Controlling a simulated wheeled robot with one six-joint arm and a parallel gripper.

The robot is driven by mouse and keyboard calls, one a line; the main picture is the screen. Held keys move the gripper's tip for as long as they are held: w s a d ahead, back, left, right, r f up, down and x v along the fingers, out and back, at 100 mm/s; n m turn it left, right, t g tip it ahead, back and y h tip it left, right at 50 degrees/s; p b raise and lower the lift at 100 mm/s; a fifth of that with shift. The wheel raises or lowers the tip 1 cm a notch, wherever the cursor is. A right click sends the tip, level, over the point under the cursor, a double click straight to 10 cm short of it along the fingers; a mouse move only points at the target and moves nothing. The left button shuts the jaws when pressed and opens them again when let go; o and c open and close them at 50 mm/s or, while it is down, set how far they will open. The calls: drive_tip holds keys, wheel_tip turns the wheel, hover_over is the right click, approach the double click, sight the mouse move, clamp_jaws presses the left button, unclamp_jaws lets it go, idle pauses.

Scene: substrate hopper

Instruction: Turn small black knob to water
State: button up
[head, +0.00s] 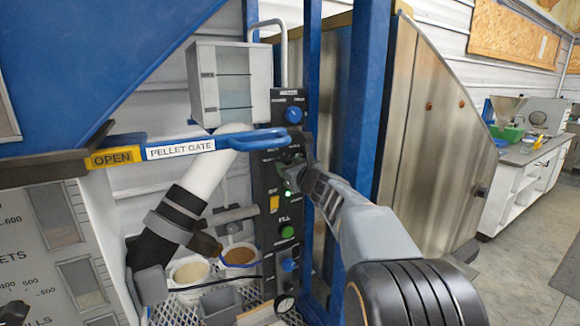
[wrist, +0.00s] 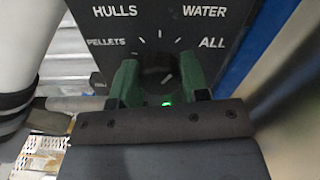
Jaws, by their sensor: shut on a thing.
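In the wrist view, the small black knob (wrist: 157,66) sits on the black control panel (wrist: 225,55), between the two green fingers of my gripper (wrist: 158,82). The gripper is shut on the knob. White tick marks fan out above the knob, with labels PELLETS, HULLS, WATER and ALL around it. A short pale line shows on the knob's lower right; which label the knob points to is unclear. A green light glows just below it. In the head view, my gripper (head: 293,174) reaches the panel from the right and hides the knob.
The blue pellet gate handle (head: 262,140) with its OPEN label crosses just above my gripper. A blue post (head: 358,100) stands close to my arm. A larger blue knob (head: 293,115) is higher on the panel. Two white buckets (head: 190,272) stand low on the left.

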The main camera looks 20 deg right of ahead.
drive_tip(key=shift+m, duration=0.5)
drive_tip(key=o, duration=0.9)
drive_tip(key=s, duration=0.4)
drive_tip(key=s+d, duration=0.1)
drive_tip(key=s, duration=0.4)
drive_tip(key=s+b, duration=0.1)
drive_tip(key=s, duration=0.3)
drive_tip(key=shift+s+d, duration=0.3)
drive_tip(key=shift+s, duration=0.1)
